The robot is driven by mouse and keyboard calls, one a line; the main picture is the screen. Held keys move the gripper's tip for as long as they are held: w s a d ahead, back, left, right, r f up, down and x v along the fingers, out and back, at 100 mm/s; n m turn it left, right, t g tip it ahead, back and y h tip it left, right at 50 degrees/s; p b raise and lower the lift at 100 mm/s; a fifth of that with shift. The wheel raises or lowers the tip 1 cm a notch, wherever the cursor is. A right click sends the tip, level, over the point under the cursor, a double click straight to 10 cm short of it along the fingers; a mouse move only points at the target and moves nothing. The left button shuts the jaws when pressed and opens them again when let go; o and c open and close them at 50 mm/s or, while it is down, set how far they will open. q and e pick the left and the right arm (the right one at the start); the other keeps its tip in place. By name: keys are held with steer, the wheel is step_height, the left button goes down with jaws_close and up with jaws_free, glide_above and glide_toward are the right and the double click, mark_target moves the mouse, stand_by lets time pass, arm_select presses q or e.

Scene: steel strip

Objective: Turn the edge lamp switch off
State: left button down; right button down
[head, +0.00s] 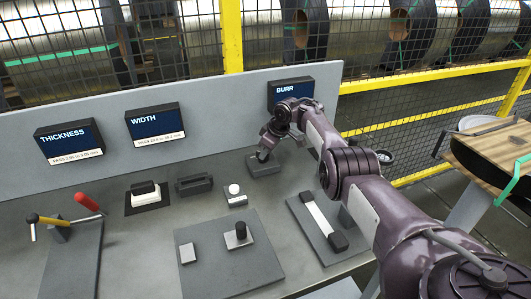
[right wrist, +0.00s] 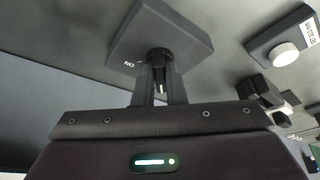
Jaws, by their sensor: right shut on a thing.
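The edge lamp switch is a small grey box (head: 265,168) on the bench below the BURR screen. In the right wrist view its box (right wrist: 190,42) fills the upper middle, with a small "ON" label, upside down in the picture. A dark round knob (right wrist: 158,55) stands on its face. My right gripper (right wrist: 158,84) is shut on the knob; in the head view the gripper (head: 263,155) reaches down onto the box. The fingers partly hide the knob, and any other marking is unclear. My left gripper is not in view.
A white-button box (head: 235,195) stands close left of the switch, and a dark block with a slot (head: 194,184) lies farther left. A fixture with a pale strip (head: 317,214) lies to the right. A grey back panel (head: 225,105) carries the THICKNESS, WIDTH and BURR screens.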

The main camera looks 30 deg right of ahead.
steer(key=c, duration=1.5)
jaws_free()
steer(key=p+v, duration=0.1)
steer(key=v, duration=0.6)
steer(key=shift+s+r, duration=0.15)
steer(key=shift+r, duration=0.2)
steer(key=shift+d, duration=0.1)
